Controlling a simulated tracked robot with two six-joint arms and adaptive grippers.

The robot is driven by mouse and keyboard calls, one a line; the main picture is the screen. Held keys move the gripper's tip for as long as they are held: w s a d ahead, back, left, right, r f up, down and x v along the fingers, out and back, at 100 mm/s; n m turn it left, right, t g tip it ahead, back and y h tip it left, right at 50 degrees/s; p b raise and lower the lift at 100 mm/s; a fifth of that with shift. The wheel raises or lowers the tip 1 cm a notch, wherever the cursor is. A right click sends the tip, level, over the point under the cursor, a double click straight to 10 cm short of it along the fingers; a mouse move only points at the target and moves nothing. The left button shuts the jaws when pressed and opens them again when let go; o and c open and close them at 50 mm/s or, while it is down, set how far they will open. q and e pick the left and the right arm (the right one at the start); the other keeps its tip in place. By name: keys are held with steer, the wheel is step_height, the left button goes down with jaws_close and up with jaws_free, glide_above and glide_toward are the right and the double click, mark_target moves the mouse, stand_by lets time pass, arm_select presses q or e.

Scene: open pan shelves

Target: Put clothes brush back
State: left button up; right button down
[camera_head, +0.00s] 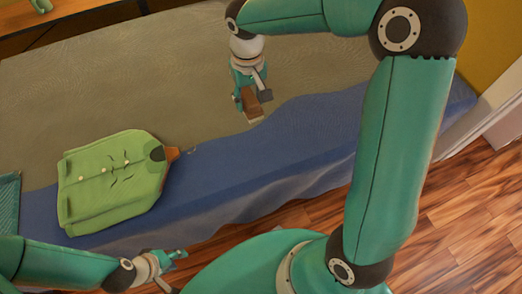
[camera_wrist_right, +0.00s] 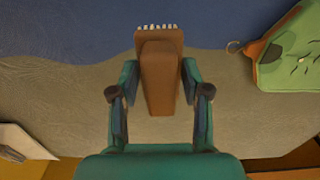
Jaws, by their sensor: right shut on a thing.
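The clothes brush (camera_head: 249,101) is a brown wooden block with pale bristles. In the right wrist view the brush (camera_wrist_right: 158,80) lies lengthwise between the fingers, its white bristles showing at the far end. My right gripper (camera_head: 251,90) is shut on it, over the grey-brown cover of the bed near the blue part; the gripper also shows in the right wrist view (camera_wrist_right: 159,82). My left gripper (camera_head: 174,267) is low in the head view, in front of the bed's near edge. Its fingers look apart, with nothing between them.
A green garment (camera_head: 112,182) on a wooden hanger lies on the bed, left of the brush. A teal basket-like thing (camera_head: 8,203) is cut off at the left edge. A wooden shelf or table (camera_head: 70,18) stands at the upper left. Wooden floor (camera_head: 460,205) shows at right.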

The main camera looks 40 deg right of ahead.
steer(key=shift+m, duration=0.5)
steer(key=s+f+b, duration=0.1)
steer(key=f, duration=0.4)
steer(key=s+d+f+b, duration=0.1)
steer(key=f, duration=0.4)
steer(key=d+f+b, duration=0.1)
steer(key=f, duration=0.3)
steer(key=shift+s+f+b, duration=0.3)
steer(key=shift+s+f, duration=0.1)
steer(key=shift+f+b, duration=0.55)
steer(key=shift+f, duration=1.85)
steer(key=shift+f, duration=0.15)
steer(key=c, duration=0.5)
jaws_free()
steer(key=shift+c, duration=0.2)
